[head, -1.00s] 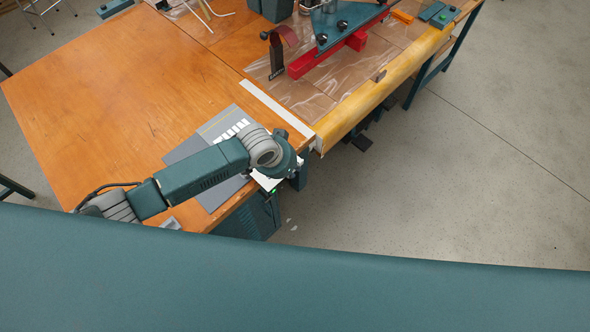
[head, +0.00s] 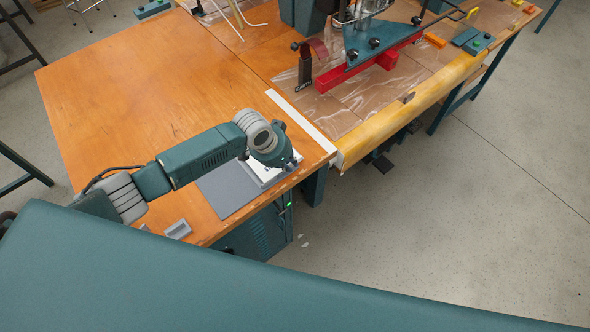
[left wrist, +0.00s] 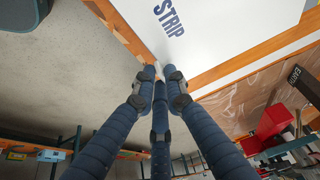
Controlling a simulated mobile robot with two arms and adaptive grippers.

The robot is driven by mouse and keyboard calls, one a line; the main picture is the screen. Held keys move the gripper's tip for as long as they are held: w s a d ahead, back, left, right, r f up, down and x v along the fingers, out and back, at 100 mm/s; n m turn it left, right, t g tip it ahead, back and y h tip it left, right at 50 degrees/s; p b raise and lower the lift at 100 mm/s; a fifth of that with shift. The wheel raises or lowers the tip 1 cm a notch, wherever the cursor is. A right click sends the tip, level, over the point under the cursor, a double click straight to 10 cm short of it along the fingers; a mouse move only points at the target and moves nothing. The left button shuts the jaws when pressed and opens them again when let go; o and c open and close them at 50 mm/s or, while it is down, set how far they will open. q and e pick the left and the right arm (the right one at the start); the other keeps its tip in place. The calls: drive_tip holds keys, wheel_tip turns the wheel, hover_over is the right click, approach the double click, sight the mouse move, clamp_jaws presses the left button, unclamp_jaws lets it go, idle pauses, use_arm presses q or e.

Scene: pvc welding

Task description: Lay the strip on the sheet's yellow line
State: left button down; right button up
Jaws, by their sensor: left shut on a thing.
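My left gripper (head: 290,162) is low at the front right corner of the wooden table, above a white card (head: 258,174). In the left wrist view its blue fingers (left wrist: 160,74) are shut on a small pale piece, apparently the end of the strip (left wrist: 158,67). The white card (left wrist: 225,35) there bears the word STRIP and lies just beyond the fingertips; I cannot tell whether they touch it. The grey sheet (head: 223,192) lies flat on the table, left of the gripper. Its yellow line does not show; the arm hides part of that area. My right gripper is out of view.
A red and teal fixture (head: 365,60) stands on the plastic-covered bench at the back right. A white band (head: 300,113) separates it from the bare wooden table (head: 165,90). A small grey block (head: 178,229) sits at the table's front edge. The table's left side is clear.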

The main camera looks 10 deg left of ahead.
use_arm(q)
drive_tip(key=a, duration=0.1)
drive_tip(key=w+a+b, duration=0.1)
drive_tip(key=w, duration=0.1)
drive_tip(key=shift+w+a+f, duration=0.1)
drive_tip(key=shift+a+f, duration=0.15)
drive_tip(key=shift+a, duration=0.15)
drive_tip(key=shift+w+a+f+b, duration=0.55)
drive_tip(key=shift+a+b, duration=0.2)
drive_tip(key=shift+b, duration=0.25)
drive_tip(key=shift+r, duration=0.1)
drive_tip(key=shift+f, duration=0.35)
drive_tip(key=shift+w, duration=0.1)
drive_tip(key=c, duration=1.7)
unclamp_jaws()
